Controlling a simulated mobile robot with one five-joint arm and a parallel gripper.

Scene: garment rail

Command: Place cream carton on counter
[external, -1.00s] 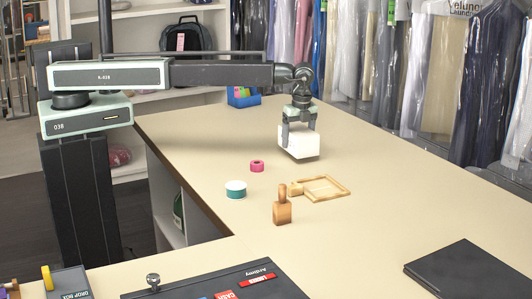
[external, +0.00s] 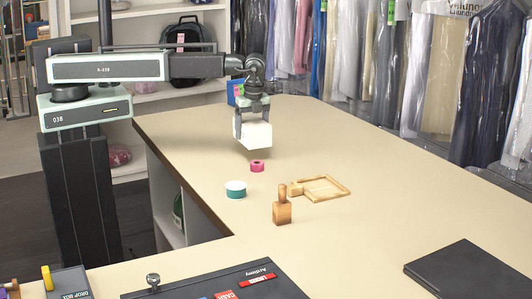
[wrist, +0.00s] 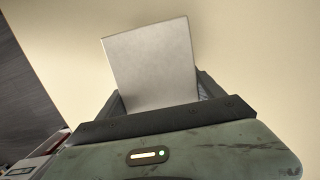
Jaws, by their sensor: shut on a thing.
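The cream carton (external: 254,137) is a small pale box. My gripper (external: 252,119) is shut on it and holds it slightly tilted over the far left part of the cream counter (external: 370,155). In the external view I cannot tell for sure how far its underside is from the counter. In the wrist view the carton (wrist: 150,62) stands out between the dark fingers, with bare counter (wrist: 245,60) around it. The carton's lower end is hidden there by my gripper.
Near the carton are a pink tape roll (external: 257,166) and a teal-sided round tin (external: 236,189). A wooden stamp (external: 282,208) and a wooden tray (external: 322,188) are nearer. A blue box (external: 238,93) stands behind my gripper. The counter's right side is clear up to a black folder (external: 468,272).

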